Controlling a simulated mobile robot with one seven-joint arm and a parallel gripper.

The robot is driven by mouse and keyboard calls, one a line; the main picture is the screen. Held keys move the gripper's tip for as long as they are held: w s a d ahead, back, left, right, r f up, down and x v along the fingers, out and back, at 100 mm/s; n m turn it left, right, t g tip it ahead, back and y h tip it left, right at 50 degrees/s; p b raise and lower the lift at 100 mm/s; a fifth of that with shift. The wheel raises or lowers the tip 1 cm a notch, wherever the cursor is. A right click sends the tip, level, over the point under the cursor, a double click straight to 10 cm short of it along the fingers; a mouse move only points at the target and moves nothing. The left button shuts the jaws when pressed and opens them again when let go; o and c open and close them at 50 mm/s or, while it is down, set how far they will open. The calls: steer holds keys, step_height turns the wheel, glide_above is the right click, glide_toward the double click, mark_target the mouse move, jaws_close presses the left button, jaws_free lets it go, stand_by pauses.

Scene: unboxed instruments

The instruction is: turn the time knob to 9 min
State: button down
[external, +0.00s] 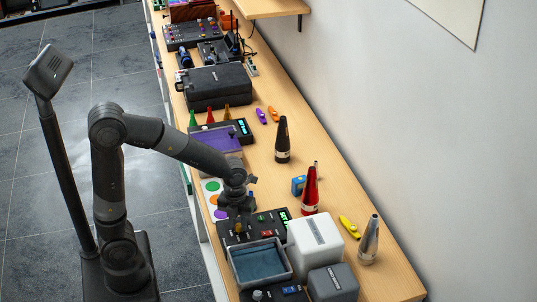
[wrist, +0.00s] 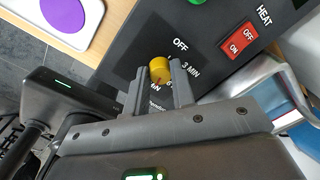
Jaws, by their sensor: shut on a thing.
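The time knob (wrist: 159,69) is a small yellow knob on a dark control panel (wrist: 222,38). My gripper (wrist: 158,76) is shut on it, with one finger on each side, in the wrist view. White labels around the knob read OFF and 3 MIN; other labels are partly hidden by the fingers. The knob's exact pointing direction is hard to tell. In the external view my gripper (external: 238,222) is lowered over the dark panel (external: 262,240) near the front of the bench, and it mostly hides the knob.
A red HEAT switch (wrist: 238,41) sits right of the knob. An open grey basin (external: 260,264) and a white box (external: 315,243) stand close to the panel. A red bottle (external: 310,191) stands behind it. The bench strip along the wall is partly free.

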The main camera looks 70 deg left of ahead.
mark_target(237, 225)
stand_by(0.4)
steer(key=c, duration=1.2)
jaws_free()
step_height(237, 225, up, 11)
steer(key=shift+s, duration=0.15)
steer(key=shift+a+f, duration=0.1)
steer(key=s+r+n+t, duration=0.1)
steer(key=s+n+t, duration=0.1)
steer(key=s+n, duration=0.5)
steer(key=s+r+n+t, duration=0.2)
steer(key=s+n, duration=0.5)
steer(key=n, duration=1.1)
steer(key=shift+s+d+r+t, duration=0.2)
steer(key=shift+s+t, duration=0.15)
steer(key=shift+t, duration=0.25)
